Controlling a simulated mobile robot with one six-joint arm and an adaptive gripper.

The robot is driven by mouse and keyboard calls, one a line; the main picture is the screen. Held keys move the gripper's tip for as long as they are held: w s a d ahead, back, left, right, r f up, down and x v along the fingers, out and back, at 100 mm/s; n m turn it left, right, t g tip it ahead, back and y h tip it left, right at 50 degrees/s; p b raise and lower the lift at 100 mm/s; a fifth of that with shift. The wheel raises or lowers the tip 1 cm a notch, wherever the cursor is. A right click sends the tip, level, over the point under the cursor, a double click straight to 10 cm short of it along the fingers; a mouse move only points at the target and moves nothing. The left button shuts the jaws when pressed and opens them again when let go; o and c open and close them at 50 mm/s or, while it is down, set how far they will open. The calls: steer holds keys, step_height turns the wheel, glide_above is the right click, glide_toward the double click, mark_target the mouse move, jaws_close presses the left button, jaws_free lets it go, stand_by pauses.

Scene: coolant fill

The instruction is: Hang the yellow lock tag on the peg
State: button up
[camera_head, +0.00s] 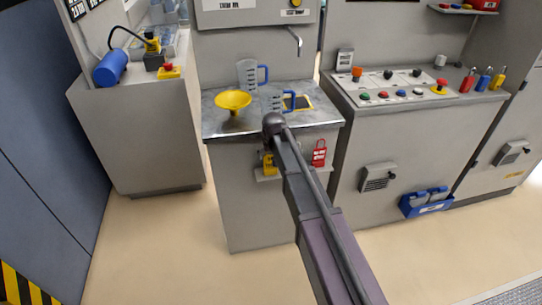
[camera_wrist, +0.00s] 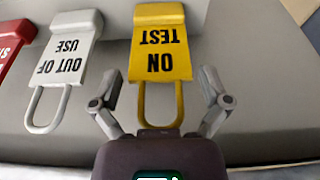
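The yellow lock tag (camera_wrist: 160,50) shows in the wrist view, with "ON TEST" printed upside down and a yellow shackle loop below its body. It also shows in the head view (camera_head: 270,166), just left of my arm, low on the front of the grey counter. My gripper (camera_wrist: 160,92) is open in the wrist view, with one finger on each side of the shackle and a gap to it on both sides. In the head view the fingers are hidden by my arm. I cannot make out the peg in either view.
A white "OUT OF USE" tag (camera_wrist: 66,45) and a red tag (camera_wrist: 12,42) are left of the yellow one in the wrist view. The red tag is right of my arm in the head view (camera_head: 319,154). A yellow funnel (camera_head: 233,100) stands on the counter above.

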steer(key=shift+f, duration=0.1)
stand_by(0.3)
steer(key=p+v, duration=1.3)
steer(key=v, duration=0.1)
stand_by(0.6)
steer(key=shift+s+f, duration=0.15)
stand_by(0.4)
steer(key=s+d+m+g, duration=0.3)
steer(key=s+d, duration=1.8)
steer(key=d, duration=0.1)
steer(key=shift+s+f+h, duration=0.3)
steer(key=shift+s+h, duration=0.05)
steer(key=shift+h, duration=0.05)
step_height(320, 180, up, 3)
steer(key=p, duration=0.3)
steer(key=shift+f, duration=0.1)
